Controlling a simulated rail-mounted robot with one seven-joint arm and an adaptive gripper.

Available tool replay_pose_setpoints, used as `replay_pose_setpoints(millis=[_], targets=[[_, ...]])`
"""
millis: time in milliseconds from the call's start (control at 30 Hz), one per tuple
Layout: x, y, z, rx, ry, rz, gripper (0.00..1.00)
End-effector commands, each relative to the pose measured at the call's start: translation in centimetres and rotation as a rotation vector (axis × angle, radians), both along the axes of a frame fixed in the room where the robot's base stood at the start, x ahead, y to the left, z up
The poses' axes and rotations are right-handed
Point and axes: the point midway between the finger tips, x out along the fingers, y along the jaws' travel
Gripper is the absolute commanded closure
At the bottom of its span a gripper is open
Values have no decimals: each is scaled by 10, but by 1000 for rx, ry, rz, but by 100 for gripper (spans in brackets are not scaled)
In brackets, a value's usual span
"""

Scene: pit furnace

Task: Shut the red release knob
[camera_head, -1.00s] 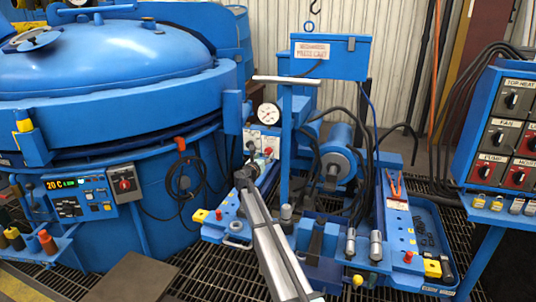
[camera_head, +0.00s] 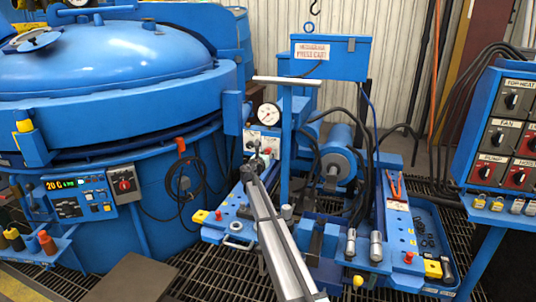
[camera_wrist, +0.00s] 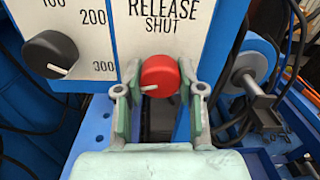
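The red release knob (camera_wrist: 160,75) is on a white panel under the printed words RELEASE and SHUT in the wrist view. Its white mark points to the lower left. My gripper (camera_wrist: 160,73) is open, with one pale green fingertip on each side of the knob. Narrow gaps seem to separate the fingertips from the knob, but contact is hard to tell. In the head view, my gripper (camera_head: 262,160) is at the small white panel (camera_head: 270,140) on the press cart, and largely covers the knob.
A black dial (camera_wrist: 50,55) with numbers sits left of the knob. A pressure gauge (camera_head: 269,114) stands above the panel. A blue upright post (camera_head: 286,150) and a press cylinder (camera_head: 338,158) are just right of my arm. The blue furnace (camera_head: 110,75) fills the left.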

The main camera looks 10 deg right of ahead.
Motion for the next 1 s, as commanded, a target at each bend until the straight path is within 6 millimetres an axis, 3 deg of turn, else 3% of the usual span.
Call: replay_pose_setpoints(millis=[467,1000], targets=[[1,0,-2,82,-42,1,96],[2,0,-3,492,-249,1,96]])
